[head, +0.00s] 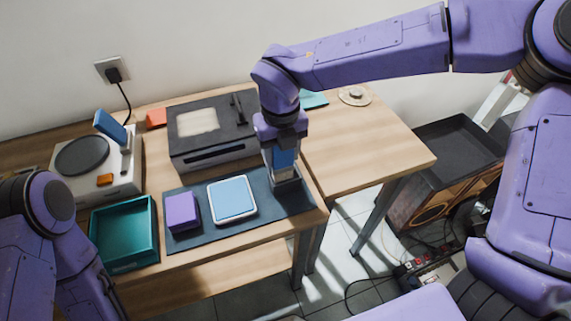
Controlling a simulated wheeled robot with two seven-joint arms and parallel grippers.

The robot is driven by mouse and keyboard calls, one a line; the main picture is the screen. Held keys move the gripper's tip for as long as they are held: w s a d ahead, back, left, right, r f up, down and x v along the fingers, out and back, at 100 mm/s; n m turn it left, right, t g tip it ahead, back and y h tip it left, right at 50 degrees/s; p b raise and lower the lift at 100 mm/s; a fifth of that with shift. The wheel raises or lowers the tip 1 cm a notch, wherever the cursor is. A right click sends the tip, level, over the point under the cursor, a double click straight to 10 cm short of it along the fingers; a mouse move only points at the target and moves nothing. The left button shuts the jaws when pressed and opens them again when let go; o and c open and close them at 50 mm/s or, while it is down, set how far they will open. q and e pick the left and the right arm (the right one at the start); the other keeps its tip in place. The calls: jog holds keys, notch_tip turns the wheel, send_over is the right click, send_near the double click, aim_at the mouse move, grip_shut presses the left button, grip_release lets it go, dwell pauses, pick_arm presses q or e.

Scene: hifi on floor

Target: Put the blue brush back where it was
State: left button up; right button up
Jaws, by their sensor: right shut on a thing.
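My right gripper (283,147) is over the right end of the dark mat (250,222), pointing down. It is shut on the blue brush (284,160), whose blue part shows just below the jaws. The brush is upright, with a pale grey lower part close to the mat's right end. I cannot tell whether it touches what is under it. My left arm comes in at the lower left, and its gripper is out of view.
A blue pad in a white frame (231,200) and a purple block (182,211) lie on the mat. A teal tray (124,266), a white turntable (68,185) and a black-topped box (185,155) stand nearby. The right tabletop (365,150) is mostly clear.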

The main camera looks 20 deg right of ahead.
aim_at(283, 161)
jog(key=f+b, duration=0.2)
jog(key=f, duration=0.1)
jog(key=d+f+b, duration=0.1)
jog(key=shift+w+f, duration=0.2)
jog(key=shift+w, duration=0.15)
jog(key=shift+a+r+p, duration=0.2)
jog(key=shift+r+p, duration=0.05)
jog(key=shift+p, duration=0.05)
jog(key=shift+f, duration=0.15)
jog(key=o, duration=1.3)
jog(key=shift+o, duration=0.2)
jog(key=shift+r, duration=0.35)
jog(key=r, duration=1.1)
jog(key=shift+s+r, duration=0.25)
jog(key=shift+r, duration=0.1)
